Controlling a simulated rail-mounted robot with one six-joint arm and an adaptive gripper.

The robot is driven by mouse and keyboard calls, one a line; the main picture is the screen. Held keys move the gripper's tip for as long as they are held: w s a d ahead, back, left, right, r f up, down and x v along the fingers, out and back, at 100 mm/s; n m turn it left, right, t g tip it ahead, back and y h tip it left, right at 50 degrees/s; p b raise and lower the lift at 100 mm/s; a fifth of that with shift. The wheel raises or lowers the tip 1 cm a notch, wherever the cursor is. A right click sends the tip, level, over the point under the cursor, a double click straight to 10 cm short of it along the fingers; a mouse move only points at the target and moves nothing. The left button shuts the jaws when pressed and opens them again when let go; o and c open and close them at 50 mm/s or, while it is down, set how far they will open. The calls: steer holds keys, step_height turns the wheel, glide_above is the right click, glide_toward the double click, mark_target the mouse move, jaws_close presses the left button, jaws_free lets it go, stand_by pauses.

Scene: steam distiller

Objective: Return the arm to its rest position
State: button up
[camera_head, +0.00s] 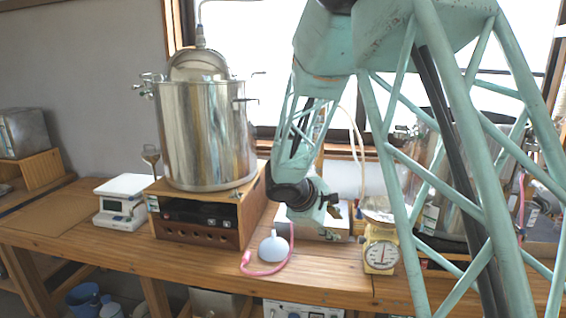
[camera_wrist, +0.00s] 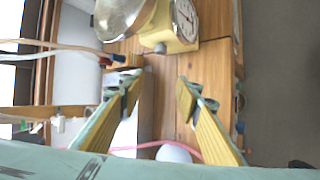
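Wooden bench top lies beyond the fingers. My arm fills much of the right side of the head view and hides part of the bench and window behind it.
A steel pot (camera_head: 205,135) stands on a wooden-cased heater (camera_head: 205,215). A white digital scale (camera_head: 122,202) is at left. A white bulb (camera_head: 273,248) with a pink tube lies near the front edge. A yellow dial scale (camera_head: 380,250) stands right of my gripper.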

steer(key=s+d+r+m+g, duration=0.15)
steer(key=s+d+r, duration=0.3)
steer(key=s, duration=0.45)
steer(key=s+d+r+m+y, duration=0.1)
steer(key=s+d+r+m, duration=0.2)
steer(key=s+r, duration=0.4)
steer(key=s+d+r+m+g, duration=0.1)
steer(key=s+d+r+m, duration=0.3)
steer(key=s, duration=0.6)
steer(key=s+a+r+m+y, duration=0.1)
steer(key=s+a, duration=0.1)
steer(key=s, duration=0.7)
steer(key=s+a+r+m+y, duration=0.2)
steer(key=s, duration=0.7)
steer(key=s+a+r+m+y, duration=0.1)
steer(key=s+a+y, duration=0.1)
steer(key=s, duration=0.7)
steer(key=shift+s+a+r+p, duration=0.2)
steer(key=shift+s+a+p, duration=0.2)
steer(key=shift+a, duration=0.2)
steer(key=shift+m, duration=0.25)
stand_by(0.8)
